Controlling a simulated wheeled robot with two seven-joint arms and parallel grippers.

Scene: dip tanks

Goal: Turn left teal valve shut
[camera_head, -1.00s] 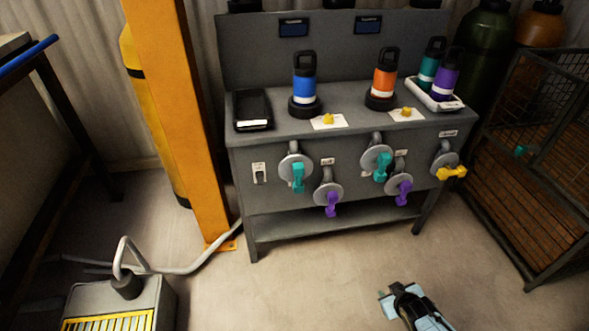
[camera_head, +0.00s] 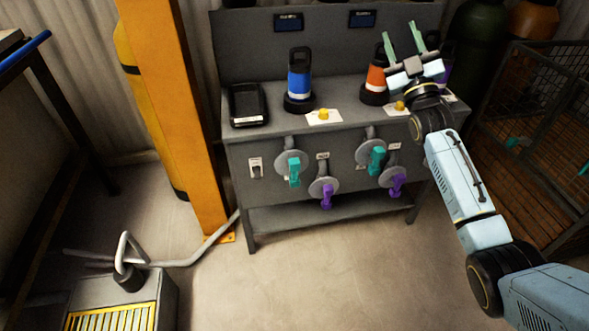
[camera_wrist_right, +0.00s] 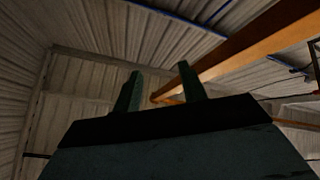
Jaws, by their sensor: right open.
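The left teal valve (camera_head: 294,170) is on the front panel of the grey bench, with its teal handle pointing down from a round grey flange. A second teal valve (camera_head: 376,158) is to its right, also with its handle low. My right gripper (camera_head: 404,40) is raised in front of the bench's right side, fingers pointing up, open and empty. It is well above and to the right of the left teal valve. In the right wrist view its two fingers (camera_wrist_right: 160,90) stand apart against the ceiling. My left gripper is not in view.
Purple valves (camera_head: 325,195) hang lower on the panel. A blue bottle (camera_head: 299,75), an orange bottle (camera_head: 376,80) and a black case (camera_head: 248,104) stand on the bench (camera_head: 285,122). An orange post (camera_head: 182,130) rises at left, a wire cage (camera_head: 540,150) at right.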

